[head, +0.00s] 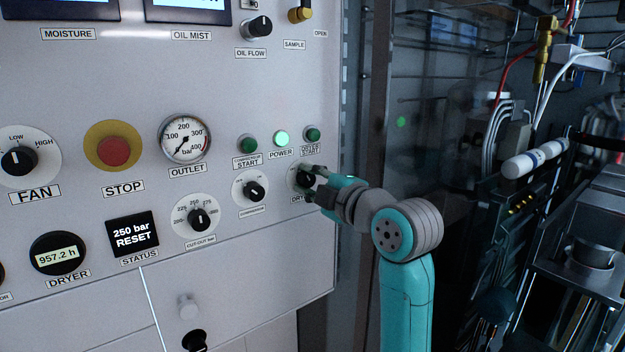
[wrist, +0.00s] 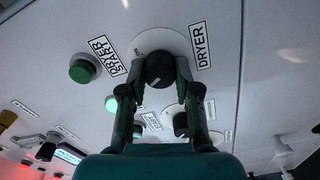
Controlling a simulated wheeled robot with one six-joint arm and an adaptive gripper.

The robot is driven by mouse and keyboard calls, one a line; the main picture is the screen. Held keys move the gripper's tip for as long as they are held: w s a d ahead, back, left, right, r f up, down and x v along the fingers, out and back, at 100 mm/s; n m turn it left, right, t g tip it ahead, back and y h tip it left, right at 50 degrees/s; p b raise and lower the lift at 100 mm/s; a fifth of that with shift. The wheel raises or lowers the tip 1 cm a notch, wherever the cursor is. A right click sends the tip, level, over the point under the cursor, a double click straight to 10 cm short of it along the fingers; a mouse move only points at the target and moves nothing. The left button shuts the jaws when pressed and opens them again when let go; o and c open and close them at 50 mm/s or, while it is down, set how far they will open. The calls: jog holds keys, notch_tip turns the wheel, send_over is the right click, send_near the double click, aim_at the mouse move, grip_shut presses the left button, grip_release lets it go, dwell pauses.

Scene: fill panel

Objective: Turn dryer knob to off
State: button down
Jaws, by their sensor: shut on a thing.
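The dryer knob (wrist: 159,70) is a black knob on a white round dial, beside the DRYER label, in the wrist view. My gripper (wrist: 155,80) is shut on it, with one finger on each side. In the head view my gripper (head: 308,184) reaches the panel from the right and covers most of the dryer knob and part of its label. The dial's markings are mostly hidden by the fingers, so I cannot tell which position the knob points to.
The compressor knob (head: 254,191) is just left of the dryer knob. Green dryer start (head: 313,134) and compressor start (head: 248,145) buttons and a lit power lamp (head: 281,138) are above. A red stop button (head: 114,152) is further left. Racks and cables fill the right side.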

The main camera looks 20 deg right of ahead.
jog(key=shift+d+r+n, duration=0.1)
jog(key=shift+d+n, duration=0.05)
jog(key=shift+n, duration=0.65)
jog(key=shift+d+r+n, duration=0.1)
jog(key=shift+n, duration=0.7)
jog(key=c, duration=0.8)
grip_release()
jog(key=shift+f, duration=0.1)
jog(key=shift+a, duration=0.1)
jog(key=v, duration=1.2)
